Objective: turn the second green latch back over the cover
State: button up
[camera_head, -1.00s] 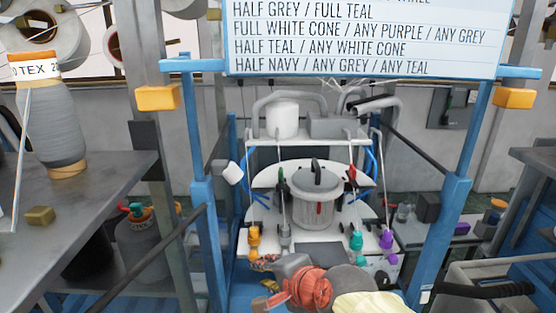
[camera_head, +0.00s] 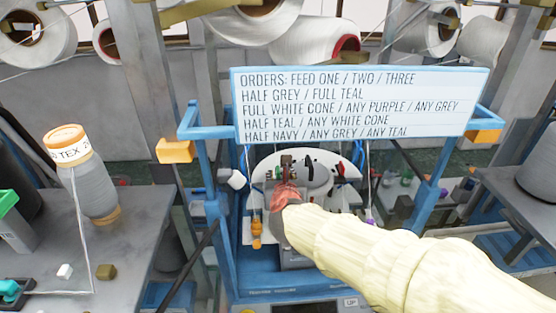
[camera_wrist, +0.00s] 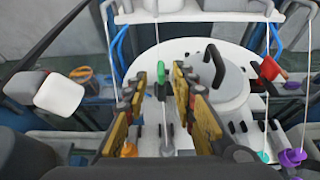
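In the wrist view my gripper (camera_wrist: 160,77) is open, with its two yellow-and-dark fingers apart. A green-tipped latch (camera_wrist: 161,91) stands between the fingers in the picture; I see no finger closed on it. The pale round cover (camera_wrist: 232,92) with a black handle lies just right of the fingers, on a white round plate. A red-tipped latch (camera_wrist: 269,69) stands on the cover's far right. A second green latch cannot be made out.
A blue frame (camera_head: 214,208) surrounds the machine, with an order board (camera_head: 360,103) across its top. A white block (camera_wrist: 59,95) is at the left. A grey table (camera_head: 115,240) stands left.

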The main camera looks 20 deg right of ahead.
aim_at(278, 168)
jog(key=x, duration=0.8)
jog(key=shift+s, duration=0.1)
jog(key=c, duration=0.4)
grip_shut()
